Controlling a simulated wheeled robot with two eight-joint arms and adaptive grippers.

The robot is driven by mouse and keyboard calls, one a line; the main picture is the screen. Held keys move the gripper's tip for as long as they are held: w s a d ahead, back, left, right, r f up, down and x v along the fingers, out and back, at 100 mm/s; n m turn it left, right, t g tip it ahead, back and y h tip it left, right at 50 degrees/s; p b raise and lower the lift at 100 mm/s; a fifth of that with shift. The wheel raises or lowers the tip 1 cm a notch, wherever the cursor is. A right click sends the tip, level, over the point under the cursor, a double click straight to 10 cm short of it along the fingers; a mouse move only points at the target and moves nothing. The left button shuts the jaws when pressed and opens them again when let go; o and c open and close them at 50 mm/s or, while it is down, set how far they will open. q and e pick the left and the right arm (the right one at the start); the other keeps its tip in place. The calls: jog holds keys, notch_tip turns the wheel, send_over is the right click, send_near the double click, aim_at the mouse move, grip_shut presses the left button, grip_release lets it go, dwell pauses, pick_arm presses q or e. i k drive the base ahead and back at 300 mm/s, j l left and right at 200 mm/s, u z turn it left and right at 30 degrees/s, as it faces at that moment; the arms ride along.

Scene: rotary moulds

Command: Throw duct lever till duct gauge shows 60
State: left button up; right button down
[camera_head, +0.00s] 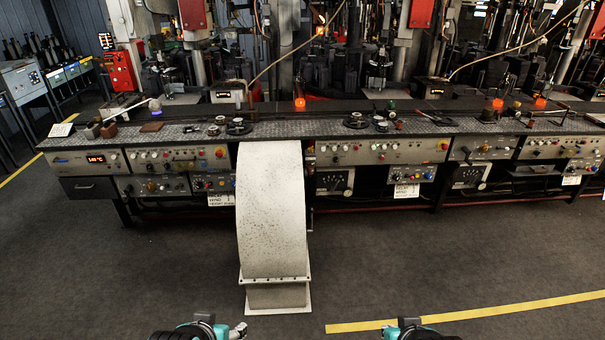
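A pale, speckled curved duct (272,210) comes down from the console front to a flanged base on the floor. I cannot single out the duct lever among the many small controls. No gauge is clearly marked as the duct's. My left gripper (238,331) shows only partly at the bottom edge, left of the duct's base. My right gripper (408,323) shows partly at the bottom edge, right of it. Both are well short of the console.
The long console (380,152) carries several knobs and buttons. A red digital display (96,159) is at its left. Loose tools and rings lie on the dark bench top (300,128). Machines stand behind. The floor (430,260) in front is clear, with a yellow line (500,311).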

aim_at(311, 209)
jog(key=l+u, duration=0.15)
jog(key=l, duration=0.35)
jog(key=i+l+u, duration=0.2)
jog(key=i, duration=0.25)
jog(key=i+l+u, duration=0.15)
jog(key=i, duration=0.35)
jog(key=i+l+u, duration=0.2)
jog(key=i, duration=0.25)
